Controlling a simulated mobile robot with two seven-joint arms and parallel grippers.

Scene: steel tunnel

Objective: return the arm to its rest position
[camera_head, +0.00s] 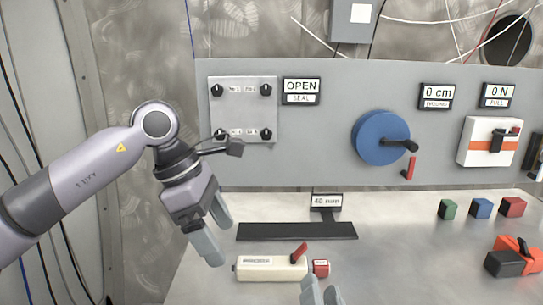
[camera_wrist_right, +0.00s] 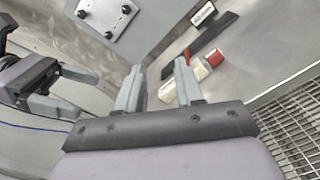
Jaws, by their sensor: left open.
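My left arm comes in from the left in the head view, bent at a rounded grey joint (camera_head: 155,123). Its left gripper (camera_head: 218,238) points down, open and empty, above the left end of the bench. It also shows at the left of the right wrist view (camera_wrist_right: 72,90). My right gripper (camera_head: 322,291) shows only its fingertips at the bottom edge of the head view. In the right wrist view (camera_wrist_right: 158,80) its two fingers are apart with nothing held between them. The cream device (camera_wrist_right: 200,68) with red parts lies beyond them on the bench.
The cream device (camera_head: 270,268) and a black strip (camera_head: 296,231) lie near the grippers. A grey panel (camera_head: 320,150) with a blue wheel (camera_head: 380,138) stands behind. Small cubes (camera_head: 481,208) and an orange-black tool (camera_head: 512,257) are at right. The middle right of the bench is clear.

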